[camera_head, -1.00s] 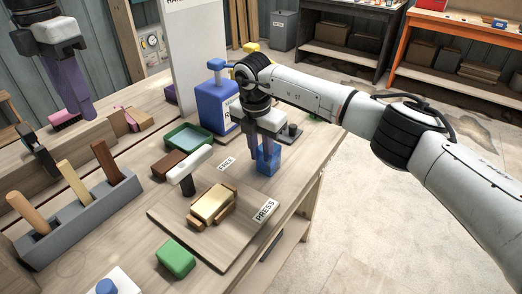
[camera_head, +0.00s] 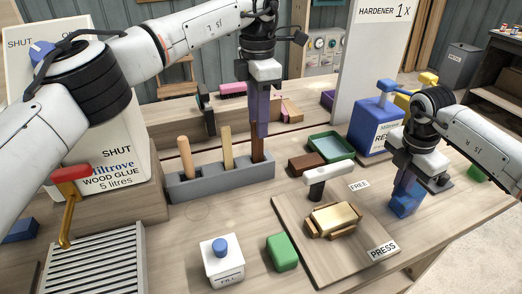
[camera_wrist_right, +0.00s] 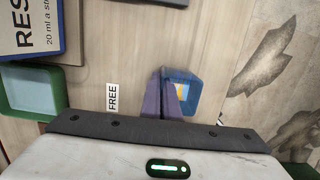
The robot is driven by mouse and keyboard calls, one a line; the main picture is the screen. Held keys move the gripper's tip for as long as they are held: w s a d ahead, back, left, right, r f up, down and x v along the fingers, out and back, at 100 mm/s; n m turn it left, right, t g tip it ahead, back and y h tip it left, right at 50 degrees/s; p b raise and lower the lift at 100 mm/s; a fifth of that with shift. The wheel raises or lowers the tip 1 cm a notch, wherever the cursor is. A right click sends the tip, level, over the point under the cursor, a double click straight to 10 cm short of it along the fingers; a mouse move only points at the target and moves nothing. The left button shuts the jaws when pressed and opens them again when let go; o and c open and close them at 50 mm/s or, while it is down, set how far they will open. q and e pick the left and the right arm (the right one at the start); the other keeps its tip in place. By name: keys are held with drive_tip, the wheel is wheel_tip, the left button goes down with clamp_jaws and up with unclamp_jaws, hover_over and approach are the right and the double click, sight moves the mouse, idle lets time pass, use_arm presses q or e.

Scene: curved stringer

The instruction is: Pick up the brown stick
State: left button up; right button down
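The brown stick (camera_head: 257,152) stands in the right slot of a grey holder (camera_head: 205,183) in the head view. Its upper part is hidden by my left gripper. My left gripper (camera_head: 260,130) points down at the stick's top, its purple fingers overlapping it. Whether they are closed on it cannot be told. My right gripper (camera_head: 401,190) is down at a small blue cup (camera_head: 405,206) on the table. In the right wrist view its fingers (camera_wrist_right: 165,97) sit close together at the cup's left wall (camera_wrist_right: 190,75), one outside and one inside, pinching it.
A tan stick (camera_head: 185,158) and a yellow stick (camera_head: 227,148) stand in the same holder. A brown block (camera_head: 306,162), green tray (camera_head: 331,146) and pressing board (camera_head: 300,225) lie to the right. A green block (camera_head: 282,252) and white FILL box (camera_head: 222,265) are in front.

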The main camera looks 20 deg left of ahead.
sight(257, 146)
use_arm(q)
drive_tip(key=f, duration=0.8)
drive_tip(key=shift+w+a+f, duration=0.1)
drive_tip(key=shift+w+a, duration=0.15)
drive_tip(key=shift+a, duration=0.05)
clamp_jaws()
